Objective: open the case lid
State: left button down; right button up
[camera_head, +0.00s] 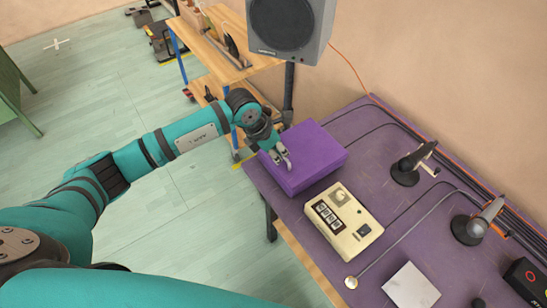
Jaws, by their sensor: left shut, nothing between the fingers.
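The purple case (314,155) stands at the far left end of the purple table, and its lid looks closed. My left gripper (286,163) is shut and empty. Its fingertips are at the left part of the case, over its top or near edge. I cannot tell whether they touch it. My left wrist hides the case's far left corner. My right gripper is not in view.
A cream box with buttons (343,222) sits just in front of the case on the purple table (398,237). Microphones on stands (405,170), cables and a white square (411,286) lie to the right. A grey speaker (289,27) on a black pole rises behind the case.

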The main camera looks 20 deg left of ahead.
pick_arm(q)
jog(key=a+y, duration=0.1)
jog(key=a, duration=0.2)
jog(key=b, duration=0.4)
send_near(279, 167)
jog(key=f, duration=0.2)
jog(key=shift+y, duration=0.3)
jog(key=f+b, duration=0.1)
jog(key=w+d+f+b, duration=0.1)
jog(key=f, duration=0.1)
jog(key=shift+w+d+f, duration=0.2)
jog(key=shift+w+d, duration=0.05)
jog(key=shift+w+d+f+b, duration=0.1)
jog(key=shift+f+b, duration=0.25)
jog(key=shift+b, duration=0.05)
jog(key=shift+w+d+f, duration=0.1)
jog(key=shift+f, duration=0.1)
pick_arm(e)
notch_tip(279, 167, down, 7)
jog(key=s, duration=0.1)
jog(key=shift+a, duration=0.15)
pick_arm(q)
jog(key=shift+r, duration=0.15)
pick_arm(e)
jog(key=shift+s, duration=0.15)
